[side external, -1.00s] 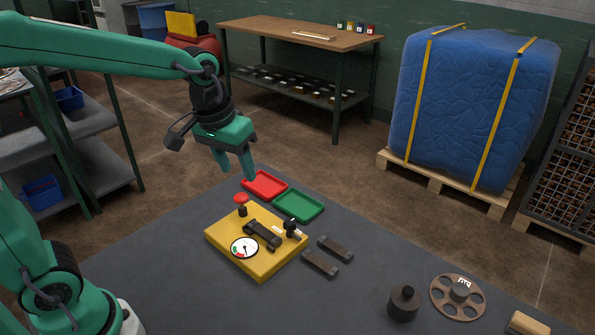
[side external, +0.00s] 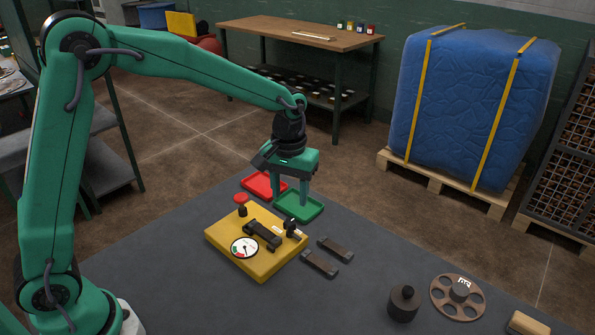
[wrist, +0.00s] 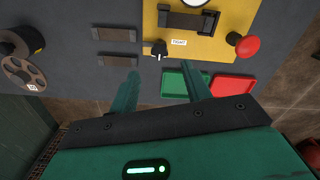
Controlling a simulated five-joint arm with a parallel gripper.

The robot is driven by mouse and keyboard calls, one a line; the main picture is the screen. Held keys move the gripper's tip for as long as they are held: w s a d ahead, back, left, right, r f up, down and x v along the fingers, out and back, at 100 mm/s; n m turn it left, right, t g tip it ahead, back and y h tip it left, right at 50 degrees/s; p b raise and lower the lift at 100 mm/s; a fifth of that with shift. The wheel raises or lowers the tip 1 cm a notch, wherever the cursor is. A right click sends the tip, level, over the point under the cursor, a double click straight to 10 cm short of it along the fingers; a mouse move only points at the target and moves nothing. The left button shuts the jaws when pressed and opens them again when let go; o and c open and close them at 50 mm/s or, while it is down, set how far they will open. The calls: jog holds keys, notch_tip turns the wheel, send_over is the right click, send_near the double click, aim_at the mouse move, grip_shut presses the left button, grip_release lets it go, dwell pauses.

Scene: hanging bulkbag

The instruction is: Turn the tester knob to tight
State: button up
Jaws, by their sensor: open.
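The yellow tester (side external: 250,262) sits on the dark grey table, with a white dial gauge (side external: 244,247), a dark clamp bar and a red mushroom button (side external: 241,199). Its small black knob (side external: 291,228) is at the right corner; in the wrist view the knob (wrist: 159,50) shows a pale pointer line beside a label reading TIGHT (wrist: 179,42). My gripper (side external: 290,203) is open and empty, fingers pointing down, above and behind the knob and apart from it. In the wrist view the gripper's fingers (wrist: 162,80) lie below the knob in the picture.
A red tray (side external: 264,185) and a green tray (side external: 299,207) lie behind the tester. Two dark strips (side external: 321,262) lie at its right. The front table area is clear.

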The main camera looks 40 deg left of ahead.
aim_at(290, 221)
jog(key=shift+f, duration=0.15)
jog(key=shift+f, duration=3.75)
jog(key=c, duration=1)
